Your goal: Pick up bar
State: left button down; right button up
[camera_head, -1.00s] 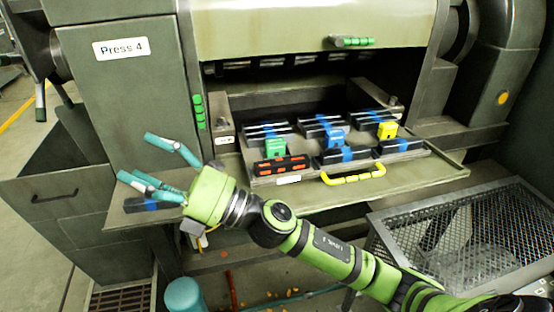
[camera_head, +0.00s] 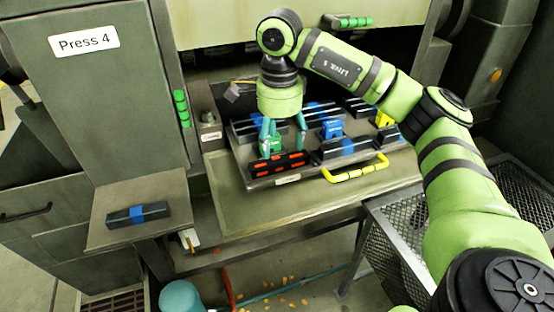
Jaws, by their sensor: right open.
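A dark bar with a blue band (camera_head: 138,214) lies alone on the small side shelf at the left. Several more dark bars lie in the tray (camera_head: 262,183) on the press. One with orange-red marks (camera_head: 277,167) is at its front left, and a blue-banded one (camera_head: 345,148) is to the right of it. A green block (camera_head: 275,144) stands behind the marked bar. My right gripper (camera_head: 283,150) is open and points down over the tray's left part, with its teal fingers either side of the green block. I cannot tell if they touch anything. My left gripper is out of view.
A yellow handle (camera_head: 355,170) is on the tray's front. The press front is close behind my gripper. A mesh cage (camera_head: 400,240) stands at lower right. The ledge before the tray is clear.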

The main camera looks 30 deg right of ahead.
aim_at(279, 161)
jog(key=f+p, duration=0.1)
jog(key=f, duration=0.1)
jog(key=f+p, duration=0.1)
jog(key=f, duration=0.2)
jog(key=shift+w+d+f+p, duration=0.15)
jog(key=shift+w+f+p, duration=0.1)
jog(key=shift+p, duration=0.15)
jog(key=shift+f, duration=0.4)
grip_shut()
